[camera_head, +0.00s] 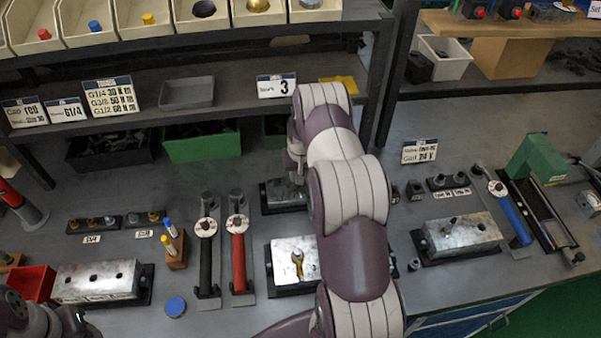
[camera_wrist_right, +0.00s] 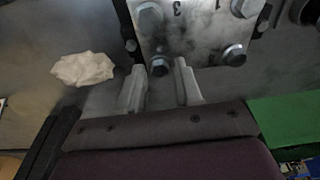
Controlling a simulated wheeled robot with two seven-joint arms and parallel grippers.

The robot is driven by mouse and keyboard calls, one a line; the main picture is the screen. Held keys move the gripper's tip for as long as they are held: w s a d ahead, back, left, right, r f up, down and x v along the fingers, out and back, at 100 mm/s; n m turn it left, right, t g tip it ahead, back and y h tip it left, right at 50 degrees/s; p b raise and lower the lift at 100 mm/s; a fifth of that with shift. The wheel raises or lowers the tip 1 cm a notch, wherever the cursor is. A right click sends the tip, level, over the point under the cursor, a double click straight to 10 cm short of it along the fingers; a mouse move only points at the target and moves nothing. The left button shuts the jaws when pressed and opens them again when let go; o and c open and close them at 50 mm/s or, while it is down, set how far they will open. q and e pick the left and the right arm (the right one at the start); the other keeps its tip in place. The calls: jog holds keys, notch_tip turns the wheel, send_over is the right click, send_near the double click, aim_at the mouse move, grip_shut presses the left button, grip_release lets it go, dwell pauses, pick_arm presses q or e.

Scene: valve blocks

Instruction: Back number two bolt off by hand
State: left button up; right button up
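A metal block (camera_wrist_right: 195,28) with several hex bolts fills the top of the right wrist view. A "3" and a "1" show on its face; no "2" is legible there. One bolt (camera_wrist_right: 160,67) is at the block's lower left corner, just beyond and between my right gripper's (camera_wrist_right: 168,70) fingertips. Another bolt (camera_wrist_right: 234,55) is at its lower right. My right gripper's fingers are apart and hold nothing. In the head view my right arm partly covers the rear block (camera_head: 284,195). A dark part of my left arm shows at the bottom left; its fingers are not clear.
A whitish crumpled cloth (camera_wrist_right: 84,69) lies left of the block in the wrist view. The shelf (camera_head: 230,112) is behind my right arm.

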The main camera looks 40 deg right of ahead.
jog(key=m, duration=0.3)
dwell(0.5)
